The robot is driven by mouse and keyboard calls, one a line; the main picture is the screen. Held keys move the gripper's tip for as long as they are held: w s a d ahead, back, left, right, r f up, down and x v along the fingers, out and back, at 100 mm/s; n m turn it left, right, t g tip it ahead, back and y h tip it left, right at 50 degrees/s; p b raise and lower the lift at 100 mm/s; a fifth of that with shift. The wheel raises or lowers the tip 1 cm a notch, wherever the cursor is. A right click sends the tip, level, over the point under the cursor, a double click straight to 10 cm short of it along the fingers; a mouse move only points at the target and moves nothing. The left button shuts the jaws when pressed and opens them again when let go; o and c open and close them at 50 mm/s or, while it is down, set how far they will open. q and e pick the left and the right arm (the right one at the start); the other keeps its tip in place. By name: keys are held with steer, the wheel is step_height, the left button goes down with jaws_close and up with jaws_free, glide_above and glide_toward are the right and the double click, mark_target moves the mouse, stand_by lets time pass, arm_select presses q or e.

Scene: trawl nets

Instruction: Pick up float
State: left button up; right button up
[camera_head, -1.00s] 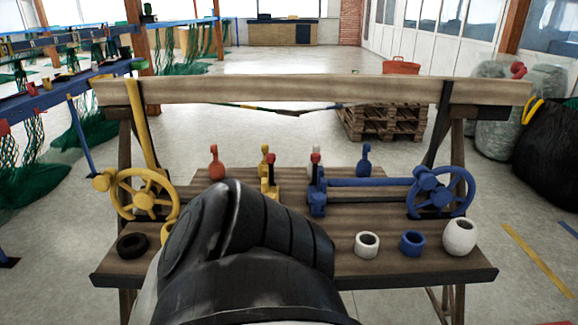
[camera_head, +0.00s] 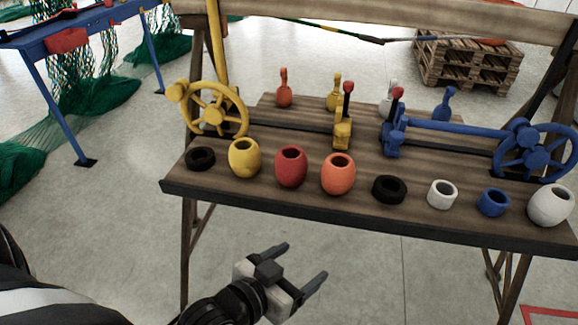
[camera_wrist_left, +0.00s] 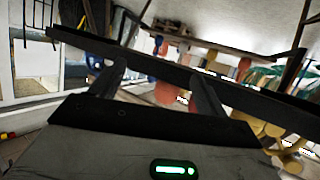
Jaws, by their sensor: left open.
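Several barrel-shaped floats stand in a row along the front of a wooden bench (camera_head: 320,207). In the head view I see a yellow float (camera_head: 244,158), a red float (camera_head: 291,166), an orange float (camera_head: 338,174) and, at the far right, a white float (camera_head: 550,204). Each coloured float has a dark hole in its top. My left gripper (camera_head: 304,260) is open and empty, in front of and below the bench's front edge, apart from the floats. Its two fingers also show in the left wrist view (camera_wrist_left: 158,72), with the bench edge close across them. My right gripper is out of view.
Black rings (camera_head: 389,189), a white ring (camera_head: 442,194) and a blue ring (camera_head: 493,202) share the row. Behind stand a yellow handwheel (camera_head: 214,107), a blue handwheel (camera_head: 537,150) and upright levers. The floor (camera_head: 130,250) before the bench is clear at left.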

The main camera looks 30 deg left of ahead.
mark_target(328, 184)
arm_select(q)
steer(key=w+a+r+t+b, duration=0.2)
steer(key=w+a+r+t, duration=0.15)
steer(key=r, duration=0.25)
steer(key=shift+t, duration=0.35)
steer(key=w, duration=0.3)
steer(key=w+d, duration=0.1)
steer(key=w, duration=0.5)
steer(key=shift+w+d+f, duration=0.1)
steer(key=shift+w+d, duration=0.2)
steer(key=shift+d, duration=0.05)
steer(key=shift+w+d+f, duration=0.1)
steer(key=shift+w+d, duration=0.1)
steer(key=shift+w, duration=1.25)
steer(key=shift+w+d, duration=0.15)
steer(key=shift+w, duration=1.25)
steer(key=c, duration=0.8)
